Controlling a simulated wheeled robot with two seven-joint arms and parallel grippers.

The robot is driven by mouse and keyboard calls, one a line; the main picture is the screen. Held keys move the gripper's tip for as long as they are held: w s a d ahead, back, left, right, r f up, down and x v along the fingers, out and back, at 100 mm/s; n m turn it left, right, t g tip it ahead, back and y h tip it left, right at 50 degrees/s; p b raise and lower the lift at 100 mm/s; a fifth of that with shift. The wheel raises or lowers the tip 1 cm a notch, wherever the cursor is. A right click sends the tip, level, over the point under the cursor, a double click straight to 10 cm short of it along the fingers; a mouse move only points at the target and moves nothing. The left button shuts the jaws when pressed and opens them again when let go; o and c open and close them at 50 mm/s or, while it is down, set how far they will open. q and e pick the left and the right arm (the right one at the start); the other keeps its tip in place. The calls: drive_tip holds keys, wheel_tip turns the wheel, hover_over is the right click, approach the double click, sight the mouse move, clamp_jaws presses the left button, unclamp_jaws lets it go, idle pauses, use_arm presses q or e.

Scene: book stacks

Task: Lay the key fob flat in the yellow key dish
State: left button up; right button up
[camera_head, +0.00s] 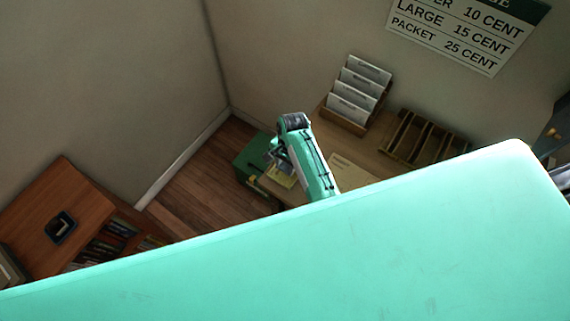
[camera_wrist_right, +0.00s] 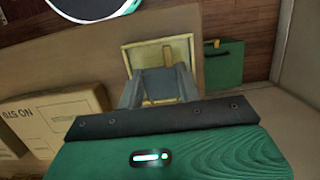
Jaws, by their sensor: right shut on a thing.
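The yellow key dish (camera_wrist_right: 126,58) is a square, shallow tray on the tabletop in the right wrist view. A bit of its yellow shows under my right gripper in the head view (camera_head: 283,178). My right gripper (camera_wrist_right: 163,72) is shut, its grey fingers pointing at the dish. A small tan piece (camera_wrist_right: 167,54), apparently the key fob, shows at the fingertips, in front of the dish's interior. Whether it touches the dish floor, I cannot tell. The right gripper in the head view (camera_head: 277,162) is small and partly covers the dish. My left gripper is not in view.
A green box (camera_wrist_right: 226,80) stands beyond the table edge, beside the dish. A cardboard box (camera_wrist_right: 55,115) lies at left in the wrist view. A letter rack (camera_head: 357,95) and a wooden divided tray (camera_head: 424,140) stand on the table. My own teal body hides the foreground.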

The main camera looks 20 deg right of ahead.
drive_tip(key=o, duration=1)
drive_tip(key=shift+o, duration=0.2)
drive_tip(key=shift+r, duration=0.3)
wheel_tip(320, 180, up, 2)
drive_tip(key=shift+w+d+p, duration=0.15)
drive_tip(key=shift+p, duration=0.85)
wheel_tip(320, 180, up, 11)
drive_tip(key=w+d, duration=0.1)
drive_tip(key=shift+w+d, duration=0.2)
drive_tip(key=shift+d, duration=0.2)
